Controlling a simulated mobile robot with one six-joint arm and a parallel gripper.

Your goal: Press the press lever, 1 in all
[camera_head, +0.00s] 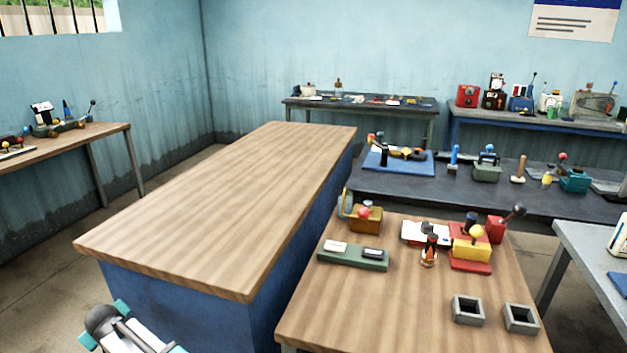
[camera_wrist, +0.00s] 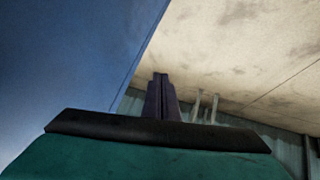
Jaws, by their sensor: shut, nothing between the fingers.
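My gripper (camera_wrist: 161,98) shows in the wrist view with its two dark fingers together and nothing between them. In the head view part of my arm shows at the lower left, beside the blue-sided wooden table; my fingertips cannot be made out there. Several levers with ball knobs are in the head view, and I cannot tell which is the press lever. One dark-knobbed lever (camera_head: 515,211) rises from a red and yellow device (camera_head: 471,247) on the near right wooden table. Another upright lever (camera_head: 382,150) stands on a blue base on the dark table. My gripper is far from both.
The long wooden table (camera_head: 230,190) is bare. The near right table (camera_head: 400,310) also holds a green tray (camera_head: 352,256) and two square grey frames (camera_head: 468,309). The dark table (camera_head: 455,200) and back benches carry several devices. Floor (camera_head: 55,255) is free on the left.

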